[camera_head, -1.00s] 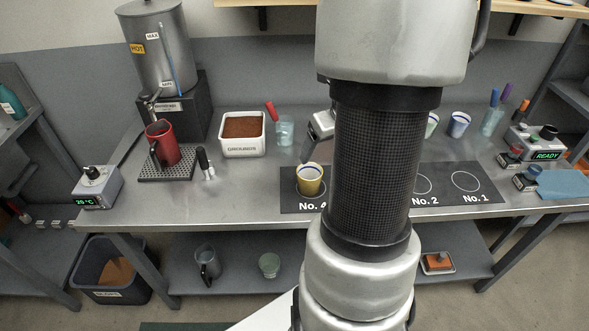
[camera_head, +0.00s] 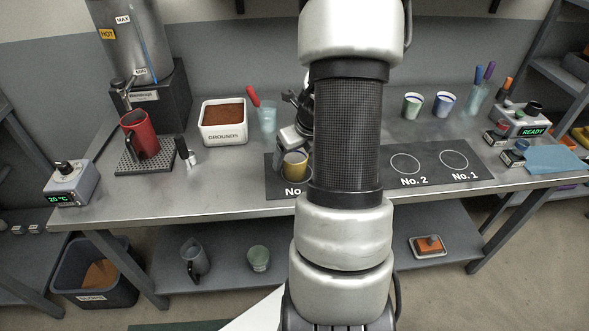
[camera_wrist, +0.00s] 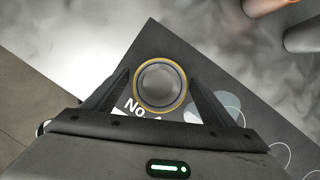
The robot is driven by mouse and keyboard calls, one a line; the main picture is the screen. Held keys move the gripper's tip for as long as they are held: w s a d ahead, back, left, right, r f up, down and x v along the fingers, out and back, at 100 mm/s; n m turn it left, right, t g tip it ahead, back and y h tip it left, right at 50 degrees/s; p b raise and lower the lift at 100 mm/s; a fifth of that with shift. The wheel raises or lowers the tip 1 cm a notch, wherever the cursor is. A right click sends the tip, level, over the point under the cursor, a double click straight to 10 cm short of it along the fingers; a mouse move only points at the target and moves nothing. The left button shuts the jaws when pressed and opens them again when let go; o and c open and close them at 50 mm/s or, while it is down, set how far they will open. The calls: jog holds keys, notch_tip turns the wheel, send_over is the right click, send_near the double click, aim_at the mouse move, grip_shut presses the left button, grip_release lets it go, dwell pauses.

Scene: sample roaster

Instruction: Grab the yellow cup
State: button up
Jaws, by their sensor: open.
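The yellow cup (camera_head: 294,166) stands upright on the dark numbered mat (camera_head: 437,166), at its left end. In the wrist view the cup (camera_wrist: 160,84) is seen from above, with a yellow rim and a pale inside. My gripper (camera_wrist: 160,88) is open, with one finger on each side of the cup in that view. I cannot tell whether the fingers touch it or how far above it they are.
A clear beaker with a red-handled tool (camera_head: 266,118) and the white grounds box (camera_head: 223,124) stand behind left. A red mug (camera_head: 139,134) sits on a drip tray farther left. Green (camera_head: 412,105) and blue (camera_head: 444,103) cups stand back right. Mat spots No. 2 and No. 1 are empty.

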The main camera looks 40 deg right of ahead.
jog(key=shift+w, duration=0.1)
jog(key=c, duration=1.3)
